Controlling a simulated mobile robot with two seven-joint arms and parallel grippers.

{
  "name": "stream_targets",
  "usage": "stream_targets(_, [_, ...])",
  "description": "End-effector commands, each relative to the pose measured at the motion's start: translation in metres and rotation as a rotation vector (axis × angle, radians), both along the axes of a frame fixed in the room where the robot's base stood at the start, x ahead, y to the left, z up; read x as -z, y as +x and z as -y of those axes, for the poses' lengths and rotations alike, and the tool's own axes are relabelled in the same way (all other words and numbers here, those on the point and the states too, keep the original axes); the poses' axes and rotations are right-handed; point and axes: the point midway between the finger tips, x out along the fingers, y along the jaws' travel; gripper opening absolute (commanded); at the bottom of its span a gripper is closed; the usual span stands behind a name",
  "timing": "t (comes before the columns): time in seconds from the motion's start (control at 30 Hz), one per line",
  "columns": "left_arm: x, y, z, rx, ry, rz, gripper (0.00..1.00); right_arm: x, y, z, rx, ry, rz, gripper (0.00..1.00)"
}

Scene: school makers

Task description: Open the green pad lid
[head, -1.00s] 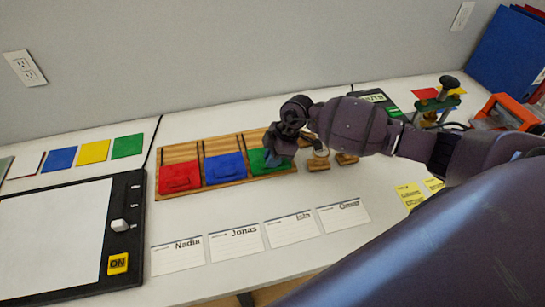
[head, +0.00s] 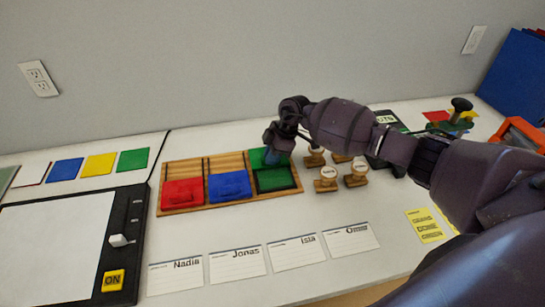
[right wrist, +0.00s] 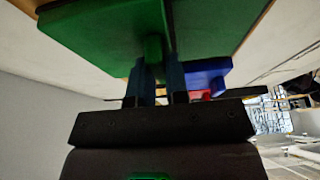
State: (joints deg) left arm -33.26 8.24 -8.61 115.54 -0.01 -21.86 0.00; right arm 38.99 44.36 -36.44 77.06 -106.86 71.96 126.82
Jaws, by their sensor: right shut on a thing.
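The green pad (head: 274,180) is at the right end of a wooden rack, its dark-rimmed face showing uncovered. Its green lid (head: 257,158) is swung up and back behind it. My right gripper (head: 277,148) is at the lid, partly hiding it. In the right wrist view, the fingers (right wrist: 161,85) are shut on the handle (right wrist: 153,50) of the green lid (right wrist: 100,35). My left gripper is not in view.
The red pad (head: 183,192) and blue pad (head: 229,186) sit closed in the wooden rack (head: 190,165). Several wooden stamps (head: 326,180) stand right of the rack. Name cards (head: 237,263) lie in front, and a white board (head: 50,245) lies left.

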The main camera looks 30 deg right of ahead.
Motion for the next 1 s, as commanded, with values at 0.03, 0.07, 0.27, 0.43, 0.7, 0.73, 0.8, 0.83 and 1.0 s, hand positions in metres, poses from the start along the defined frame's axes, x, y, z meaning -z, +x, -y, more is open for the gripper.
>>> stream_targets(0.03, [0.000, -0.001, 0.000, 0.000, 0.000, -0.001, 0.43, 0.001, -0.001, 0.000, 0.001, -0.001, -0.002, 0.19])
stream_targets(0.07, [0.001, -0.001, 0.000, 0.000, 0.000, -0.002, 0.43, 0.001, -0.001, 0.000, 0.001, -0.001, -0.002, 0.24])
stream_targets(0.27, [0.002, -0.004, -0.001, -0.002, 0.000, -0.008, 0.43, 0.000, -0.001, 0.000, 0.001, -0.001, -0.002, 0.40])
stream_targets(0.43, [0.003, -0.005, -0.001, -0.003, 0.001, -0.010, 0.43, 0.000, 0.000, 0.000, 0.000, -0.001, 0.000, 0.40])
stream_targets(0.7, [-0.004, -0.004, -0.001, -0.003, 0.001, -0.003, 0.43, -0.027, -0.002, 0.010, 0.000, -0.002, 0.004, 0.40])
stream_targets(0.73, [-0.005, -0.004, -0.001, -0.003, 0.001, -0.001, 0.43, -0.032, -0.003, 0.013, 0.001, -0.002, 0.004, 0.40])
stream_targets(0.8, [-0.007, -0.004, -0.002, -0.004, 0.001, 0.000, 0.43, -0.045, -0.004, 0.018, 0.001, -0.003, 0.004, 0.40])
stream_targets(0.83, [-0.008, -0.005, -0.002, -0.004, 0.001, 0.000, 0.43, -0.050, -0.005, 0.020, 0.001, -0.003, 0.003, 0.40])
stream_targets(1.0, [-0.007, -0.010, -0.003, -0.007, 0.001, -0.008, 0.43, -0.076, -0.008, 0.031, 0.000, -0.003, 0.003, 0.40])
